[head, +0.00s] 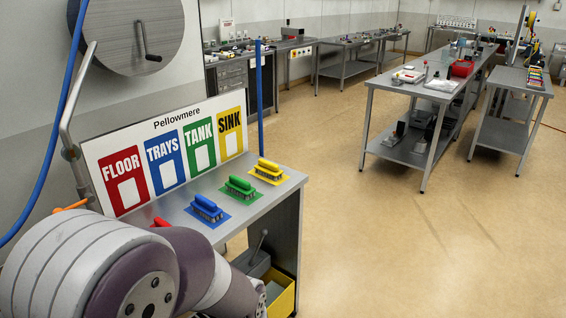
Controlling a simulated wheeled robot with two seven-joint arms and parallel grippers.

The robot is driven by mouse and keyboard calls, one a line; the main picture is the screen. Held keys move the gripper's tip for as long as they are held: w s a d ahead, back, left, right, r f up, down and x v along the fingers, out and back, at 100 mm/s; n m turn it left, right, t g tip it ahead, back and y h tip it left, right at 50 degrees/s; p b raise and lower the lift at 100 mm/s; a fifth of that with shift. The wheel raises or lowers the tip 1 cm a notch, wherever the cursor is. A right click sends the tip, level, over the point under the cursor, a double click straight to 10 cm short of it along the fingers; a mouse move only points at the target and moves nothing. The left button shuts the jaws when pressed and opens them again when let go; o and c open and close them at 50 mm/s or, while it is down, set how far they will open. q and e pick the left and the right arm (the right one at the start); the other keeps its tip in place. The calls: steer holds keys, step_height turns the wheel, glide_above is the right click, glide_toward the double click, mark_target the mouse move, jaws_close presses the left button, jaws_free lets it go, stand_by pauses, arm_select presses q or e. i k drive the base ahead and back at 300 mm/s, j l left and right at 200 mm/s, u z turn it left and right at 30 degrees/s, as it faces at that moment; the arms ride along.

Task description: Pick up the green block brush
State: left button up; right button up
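The green block brush (240,186) rests on a green mat on the steel bench (285,187), in front of the sign board. It has a green handle on top and a bristle block below. The blue brush (206,207) is on its left and the yellow brush (268,169) on its right. A red item (160,222), perhaps a red brush, is mostly hidden behind my arm. My arm links fill the lower left of the head view. Neither of my grippers shows, so I cannot see their state.
The sign board (107,157) with FLOOR, TRAYS, TANK and SINK panels stands behind the brushes. A blue pole (260,98) rises behind the bench. A yellow bin (281,298) sits below it. Steel tables (405,81) stand farther off. The floor to the right is clear.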

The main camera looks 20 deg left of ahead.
mark_target(238, 186)
steer(key=i+l, duration=0.1)
steer(key=i, duration=0.65)
steer(key=i+l+u, duration=0.1)
steer(key=i, duration=0.6)
